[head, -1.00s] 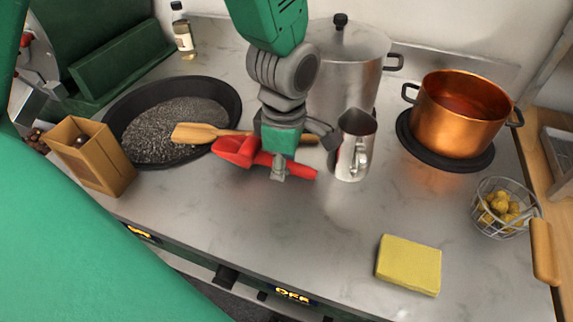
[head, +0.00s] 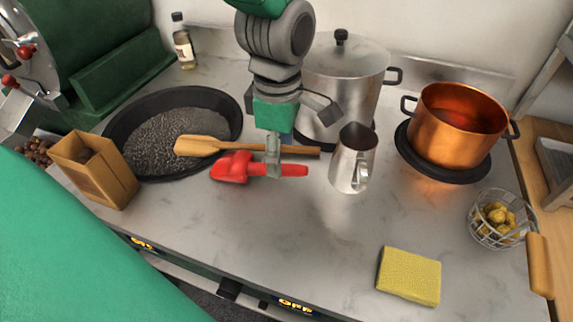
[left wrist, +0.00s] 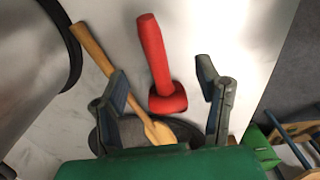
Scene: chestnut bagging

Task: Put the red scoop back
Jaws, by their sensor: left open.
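The red scoop (head: 232,167) lies on the counter in front of the black pan, its handle pointing right in the head view. The scoop also shows in the left wrist view (left wrist: 154,55), seen between the two fingers. My left gripper (head: 298,125) is open and empty just above the scoop's handle. In the left wrist view the gripper's fingers (left wrist: 165,90) are spread wide on either side of the scoop, and any gap to it is hard to judge. My right gripper is not in view.
A wooden spatula (head: 205,145) lies behind the scoop, over the pan (head: 112,130). A metal pitcher (head: 350,160) stands close to the right, before a steel pot (head: 345,75). The counter between scoop and yellow sponge (head: 409,275) is clear.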

